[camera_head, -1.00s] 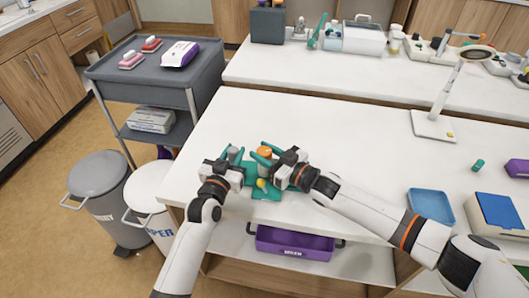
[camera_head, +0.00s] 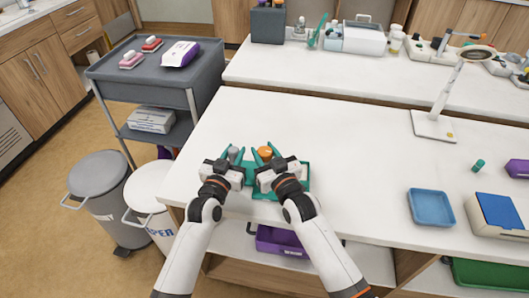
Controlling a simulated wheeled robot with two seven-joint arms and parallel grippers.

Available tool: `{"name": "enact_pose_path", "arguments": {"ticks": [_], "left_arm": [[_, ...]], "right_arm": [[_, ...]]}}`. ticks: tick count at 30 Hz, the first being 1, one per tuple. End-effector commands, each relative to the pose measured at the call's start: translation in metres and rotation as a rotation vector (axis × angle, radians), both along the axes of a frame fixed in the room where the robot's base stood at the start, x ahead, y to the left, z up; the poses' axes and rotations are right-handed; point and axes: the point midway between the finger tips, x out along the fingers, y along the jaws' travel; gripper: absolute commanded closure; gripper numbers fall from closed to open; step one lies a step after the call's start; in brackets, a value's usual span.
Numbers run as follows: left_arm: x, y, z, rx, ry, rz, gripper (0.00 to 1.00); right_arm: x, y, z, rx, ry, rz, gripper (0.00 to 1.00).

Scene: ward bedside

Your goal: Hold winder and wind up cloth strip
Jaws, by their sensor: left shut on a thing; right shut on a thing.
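The winder (camera_head: 304,182) sits near the front left of the white table, a teal base with a grey part (camera_head: 233,153) and an orange part (camera_head: 265,153) standing up from it. My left gripper (camera_head: 233,155) is shut on the grey part, its teal fingers on either side. My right gripper (camera_head: 266,152) is shut on the orange part, close beside the left. Both wrists hide much of the base. I cannot make out the cloth strip.
A blue tray (camera_head: 431,207), a blue-topped box (camera_head: 497,214) and a small teal cylinder (camera_head: 478,165) lie to the right. A magnifier stand (camera_head: 434,125) is behind. The table's middle is clear. Bins (camera_head: 98,178) and a grey cart (camera_head: 155,85) stand left.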

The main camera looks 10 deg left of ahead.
Motion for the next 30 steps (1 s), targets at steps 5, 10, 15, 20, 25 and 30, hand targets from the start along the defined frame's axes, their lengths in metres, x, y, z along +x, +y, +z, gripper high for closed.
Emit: {"name": "enact_pose_path", "arguments": {"ticks": [5, 10, 15, 20, 25, 30], "left_arm": [[-0.001, -0.004, -0.001, -0.002, 0.003, -0.006, 1.00], [-0.001, -0.004, -0.001, -0.002, 0.004, -0.006, 1.00], [-0.001, -0.002, -0.001, -0.003, 0.003, -0.004, 1.00], [-0.001, -0.001, -0.001, -0.002, 0.003, -0.002, 1.00], [0.000, 0.000, -0.001, -0.002, 0.002, 0.000, 1.00], [0.000, 0.000, -0.001, -0.002, 0.002, 0.000, 1.00]], "right_arm": [[0.000, 0.002, 0.003, 0.005, -0.004, 0.003, 0.86], [0.000, 0.002, 0.003, 0.005, -0.003, 0.003, 0.55], [0.000, 0.001, 0.001, 0.003, -0.001, 0.002, 0.41], [0.000, 0.001, 0.000, 0.001, 0.000, 0.001, 0.41], [-0.008, -0.006, -0.001, 0.000, 0.001, 0.000, 0.41], [-0.034, -0.025, -0.001, 0.000, 0.001, 0.000, 0.41]]}}
